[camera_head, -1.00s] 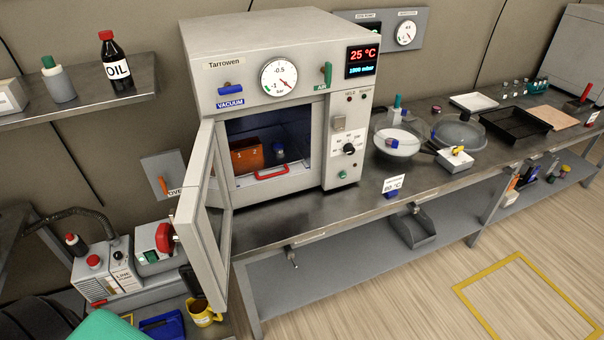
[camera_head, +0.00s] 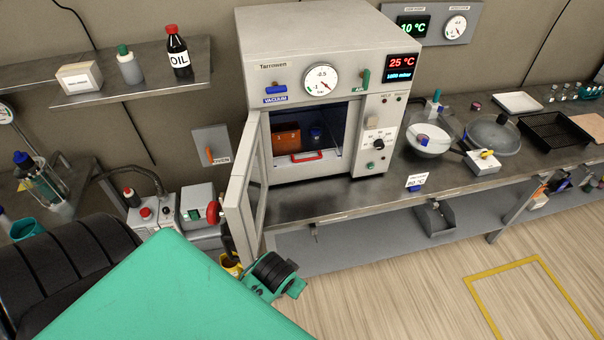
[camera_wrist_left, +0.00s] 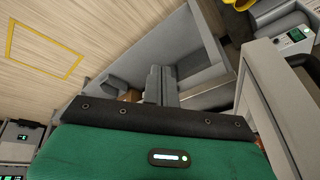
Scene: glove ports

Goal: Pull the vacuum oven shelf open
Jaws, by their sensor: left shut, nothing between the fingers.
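The vacuum oven (camera_head: 318,60) stands on the bench with its door (camera_head: 245,185) swung open to the left. Inside, the shelf's red handle (camera_head: 305,156) shows at the front of the chamber, and the shelf is pushed in. A brown box (camera_head: 287,138) and a small blue-capped vial (camera_head: 316,134) sit in the chamber. My left arm reaches in at the lower left of the head view. In the left wrist view my left gripper (camera_wrist_left: 161,85) is shut and empty, apart from the door (camera_wrist_left: 285,90) at right. My right gripper is not in view.
The floor in front is clear.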

